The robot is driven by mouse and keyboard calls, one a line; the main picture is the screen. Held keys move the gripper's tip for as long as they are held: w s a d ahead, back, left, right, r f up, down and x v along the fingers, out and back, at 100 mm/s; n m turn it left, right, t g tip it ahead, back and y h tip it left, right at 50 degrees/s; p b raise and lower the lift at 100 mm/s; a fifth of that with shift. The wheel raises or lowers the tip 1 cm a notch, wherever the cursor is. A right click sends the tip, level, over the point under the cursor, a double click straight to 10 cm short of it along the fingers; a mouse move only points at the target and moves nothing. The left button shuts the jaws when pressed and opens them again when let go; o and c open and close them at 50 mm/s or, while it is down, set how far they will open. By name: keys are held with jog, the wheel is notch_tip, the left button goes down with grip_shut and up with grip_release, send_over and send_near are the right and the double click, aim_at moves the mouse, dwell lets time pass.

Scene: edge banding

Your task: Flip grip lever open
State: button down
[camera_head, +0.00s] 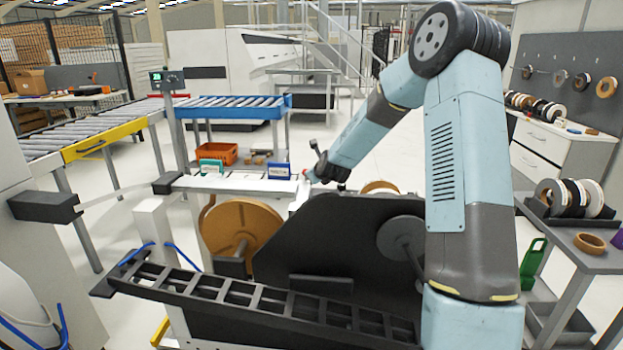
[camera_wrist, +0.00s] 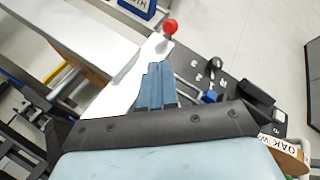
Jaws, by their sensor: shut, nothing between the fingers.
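A red ball knob (camera_wrist: 170,27), which I take for the end of the grip lever, shows at the top centre of the wrist view. It stands at the tip of a pale plate; how the lever's arm lies is not clear. In the head view a small red spot (camera_head: 306,172) shows beside my gripper (camera_head: 311,178). In the wrist view my gripper (camera_wrist: 157,70) is shut and empty, its blue-grey fingers pointing toward the red knob.
A dark panel (camera_wrist: 228,88) with several fittings and a blue knob (camera_wrist: 211,96) lies right of the fingers. A large brown reel (camera_head: 240,232) and a black slotted rail (camera_head: 260,297) stand in front. An orange bin (camera_head: 217,152) sits behind on the bench.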

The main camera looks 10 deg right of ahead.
jog(key=f+m, duration=0.1)
jog(key=w+d+m, duration=0.1)
jog(key=w+f+m, duration=0.1)
jog(key=shift+w+d+f+t, duration=0.15)
jog(key=shift+d+f+t, duration=0.1)
jog(key=shift+f+t, duration=0.05)
jog(key=x, duration=1)
